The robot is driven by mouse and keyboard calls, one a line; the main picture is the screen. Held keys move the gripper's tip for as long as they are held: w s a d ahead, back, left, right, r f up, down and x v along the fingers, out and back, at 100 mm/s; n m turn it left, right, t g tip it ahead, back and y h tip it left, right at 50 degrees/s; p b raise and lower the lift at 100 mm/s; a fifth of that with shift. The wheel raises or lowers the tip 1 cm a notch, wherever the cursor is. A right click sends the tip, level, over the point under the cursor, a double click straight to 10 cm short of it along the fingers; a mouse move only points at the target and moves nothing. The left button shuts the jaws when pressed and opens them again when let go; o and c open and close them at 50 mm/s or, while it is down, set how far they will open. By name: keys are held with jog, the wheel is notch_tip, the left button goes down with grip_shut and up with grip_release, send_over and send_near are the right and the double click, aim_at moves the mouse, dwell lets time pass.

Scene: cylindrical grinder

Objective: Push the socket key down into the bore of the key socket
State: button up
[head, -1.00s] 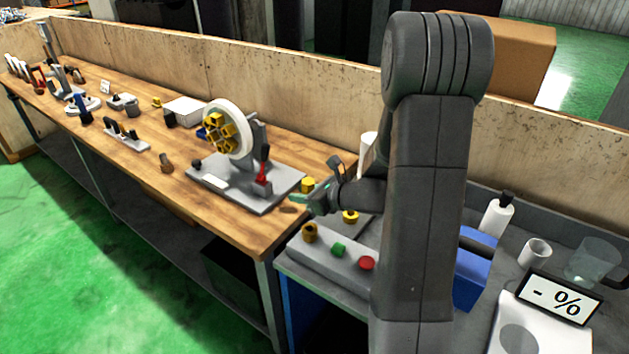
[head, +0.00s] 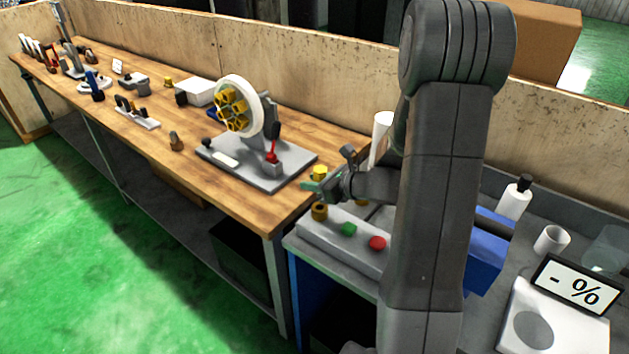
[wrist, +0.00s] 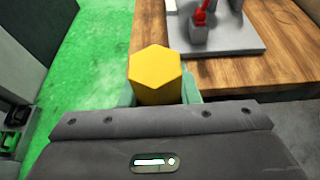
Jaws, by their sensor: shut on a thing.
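The socket key (wrist: 157,77) is a yellow piece with a hexagonal top, held between my green fingertips in the wrist view. My gripper (wrist: 163,96) is shut on it. In the head view the key's yellow top (head: 319,172) shows just above my gripper (head: 314,188), over the near end of the control box. A brass-coloured round part (head: 319,211) sits on that box just below my gripper; I cannot tell whether it is the key socket. The key's lower end and any bore under it are hidden.
The grey control box (head: 318,235) carries a green button (head: 348,229) and a red button (head: 377,243). A grey fixture (head: 250,172) with a white wheel (head: 236,88) stands on the wooden bench to the left. A blue box (head: 488,255) is right of my arm.

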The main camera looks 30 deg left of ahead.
aim_at(315, 204)
jog(key=shift+f+b, duration=0.65)
jog(key=shift+f, duration=0.45)
jog(key=shift+f+b, duration=2.25)
jog(key=shift+b, duration=0.15)
dwell(0.8)
jog(key=o, duration=1.1)
jog(key=v, duration=0.7)
jog(key=shift+d+r, duration=0.1)
jog(key=shift+d, duration=0.15)
